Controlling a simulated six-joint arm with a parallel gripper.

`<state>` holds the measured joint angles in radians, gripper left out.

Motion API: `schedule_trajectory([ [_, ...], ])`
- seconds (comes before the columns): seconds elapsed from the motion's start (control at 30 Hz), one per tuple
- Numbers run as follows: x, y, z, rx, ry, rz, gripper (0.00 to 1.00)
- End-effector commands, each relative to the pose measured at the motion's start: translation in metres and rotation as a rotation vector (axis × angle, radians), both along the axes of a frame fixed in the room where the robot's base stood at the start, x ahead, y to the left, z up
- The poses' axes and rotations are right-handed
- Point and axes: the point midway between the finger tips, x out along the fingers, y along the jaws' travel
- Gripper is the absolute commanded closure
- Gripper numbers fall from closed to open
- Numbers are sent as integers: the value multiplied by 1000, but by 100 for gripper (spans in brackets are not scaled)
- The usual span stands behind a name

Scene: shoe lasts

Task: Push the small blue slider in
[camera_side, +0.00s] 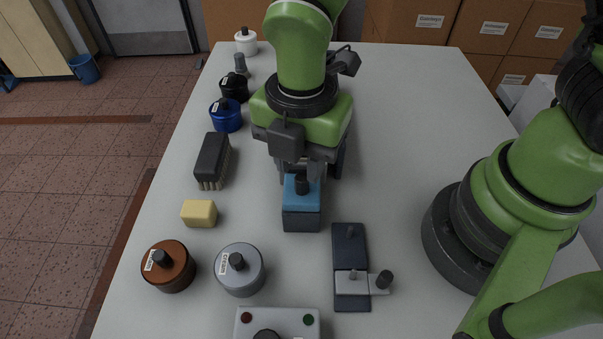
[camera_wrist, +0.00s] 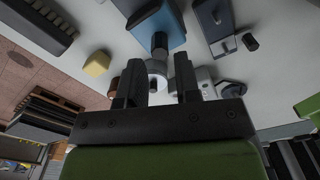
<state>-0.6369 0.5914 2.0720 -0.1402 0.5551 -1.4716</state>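The small blue slider (camera_side: 303,203) is a blue block with a dark upright knob (camera_side: 302,184), sitting on a dark grey base (camera_side: 301,221) near the table's middle. My gripper (camera_side: 301,174) is just behind and above it, with its fingers pointing down toward the knob. In the wrist view the blue slider (camera_wrist: 165,18) is at the top and its grey knob (camera_wrist: 160,44) lies between and just beyond the two fingertips (camera_wrist: 158,62). The fingers are apart and nothing is gripped. Whether a finger touches the knob cannot be told.
A dark latch plate (camera_side: 350,245) with a grey bar stands to the right. A silver tin (camera_side: 240,272), brown tin (camera_side: 170,270), yellow block (camera_side: 199,213) and dark brush (camera_side: 212,160) lie left. A button box (camera_side: 283,322) is at the front.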

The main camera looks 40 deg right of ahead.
Motion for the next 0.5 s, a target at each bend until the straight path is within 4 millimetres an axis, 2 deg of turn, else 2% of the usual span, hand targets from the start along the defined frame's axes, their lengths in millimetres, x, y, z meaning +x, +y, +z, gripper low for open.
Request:
schedule_trajectory([
  [0.1,-1,-1,-20,-3,4,-1,70],
  [0.2,0,0,-31,-1,3,-2,70],
  [0.5,0,0,-39,1,-1,-2,70],
])
